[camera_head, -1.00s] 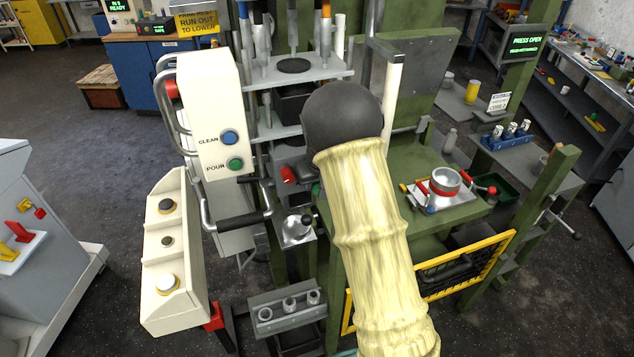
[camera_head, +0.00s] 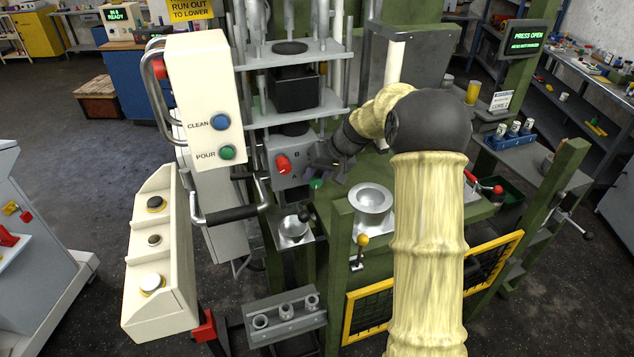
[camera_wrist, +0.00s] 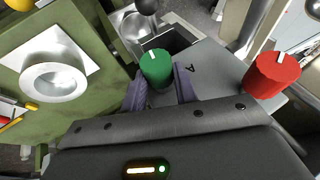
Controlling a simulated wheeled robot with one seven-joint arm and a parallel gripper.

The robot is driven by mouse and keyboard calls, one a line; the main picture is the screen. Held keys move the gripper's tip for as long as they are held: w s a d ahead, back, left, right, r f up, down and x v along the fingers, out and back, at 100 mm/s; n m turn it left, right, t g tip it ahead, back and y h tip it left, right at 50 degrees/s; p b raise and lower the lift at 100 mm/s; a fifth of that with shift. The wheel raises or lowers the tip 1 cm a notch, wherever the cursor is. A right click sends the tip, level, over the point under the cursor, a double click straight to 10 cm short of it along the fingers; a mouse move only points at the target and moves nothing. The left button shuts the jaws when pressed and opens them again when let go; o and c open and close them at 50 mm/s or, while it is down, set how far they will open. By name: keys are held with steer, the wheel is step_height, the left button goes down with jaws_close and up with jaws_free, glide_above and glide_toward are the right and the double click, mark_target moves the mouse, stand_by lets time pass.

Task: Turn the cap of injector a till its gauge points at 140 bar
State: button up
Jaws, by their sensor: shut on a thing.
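A grey injector block (camera_head: 292,179) carries a green cap (camera_head: 316,184) and a red cap (camera_head: 283,163) marked B. In the wrist view the green cap (camera_wrist: 156,66) stands beside the letter A, and the red cap (camera_wrist: 272,73) is to its right. My gripper (camera_wrist: 159,82) has its two purple fingers on either side of the green cap, shut on it. In the head view my gripper (camera_head: 319,167) reaches the block from the right and covers part of its front. I cannot make out a pressure gauge or its needle in either view.
A silver cup (camera_head: 371,199) stands on the green bench right of the block. A small bowl (camera_head: 293,227) with a dark ball-ended lever is below it. A white panel (camera_head: 207,105) with CLEAN and POUR buttons stands left. A yellow-knobbed lever (camera_head: 362,241) is in front.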

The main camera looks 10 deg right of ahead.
stand_by(0.3)
steer(key=o, duration=1)
steer(key=b+v, duration=0.3)
steer(key=v, duration=1.4)
steer(key=shift+d+r, duration=0.1)
steer(key=shift+d, duration=0.2)
